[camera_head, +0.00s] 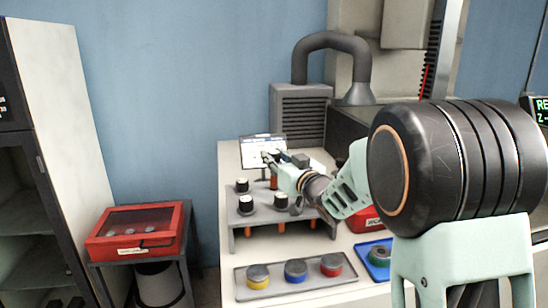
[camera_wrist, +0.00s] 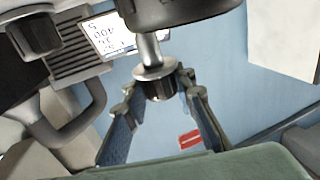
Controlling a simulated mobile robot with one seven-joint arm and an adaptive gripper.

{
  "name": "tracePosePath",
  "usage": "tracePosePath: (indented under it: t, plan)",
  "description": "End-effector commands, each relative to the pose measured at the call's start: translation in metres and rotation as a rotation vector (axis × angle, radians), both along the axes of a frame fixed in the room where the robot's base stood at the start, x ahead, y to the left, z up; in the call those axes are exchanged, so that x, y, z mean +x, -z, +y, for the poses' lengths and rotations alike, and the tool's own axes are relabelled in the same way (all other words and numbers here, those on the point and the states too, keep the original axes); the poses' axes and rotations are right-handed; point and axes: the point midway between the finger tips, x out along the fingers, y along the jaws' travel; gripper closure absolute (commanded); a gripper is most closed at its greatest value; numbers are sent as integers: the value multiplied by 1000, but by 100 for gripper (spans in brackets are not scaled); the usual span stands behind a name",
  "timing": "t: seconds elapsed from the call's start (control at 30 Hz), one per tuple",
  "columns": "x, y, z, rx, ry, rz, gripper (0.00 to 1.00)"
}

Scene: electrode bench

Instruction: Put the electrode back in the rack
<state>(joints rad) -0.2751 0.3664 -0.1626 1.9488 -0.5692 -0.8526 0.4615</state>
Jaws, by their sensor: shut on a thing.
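My gripper (camera_head: 272,160) is above the back of the grey rack (camera_head: 263,217), in front of a small white display. In the wrist view its two fingers (camera_wrist: 158,90) are closed on an electrode (camera_wrist: 152,66), seen as a metal neck and collar with a black end. In the head view an orange piece shows just below the gripper; I cannot tell if it is the held electrode's lower part or one in the rack. Several black-capped electrodes stand in the rack, their orange ends showing below its top plate. The back holes are partly hidden by my arm.
A tray (camera_head: 243,293) with yellow, blue and red capped pots lies in front of the rack. A blue tray (camera_head: 366,251) with a green pot is to the right. A grey vented unit (camera_head: 303,113) with a hose stands behind. A red case (camera_head: 135,231) is at the left.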

Motion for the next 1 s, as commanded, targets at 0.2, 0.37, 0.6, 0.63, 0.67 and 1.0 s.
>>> tracePosePath:
  t: [0.2,0.37,0.6,0.63,0.67,1.0]
  plan:
    - [0,4,0,1,0,-2,100]
    - [0,8,0,1,0,-2,100]
    - [0,14,0,0,0,-2,75]
    - [0,13,0,0,0,-2,72]
    - [0,13,0,1,0,-1,68]
    - [0,17,0,-2,1,6,53]
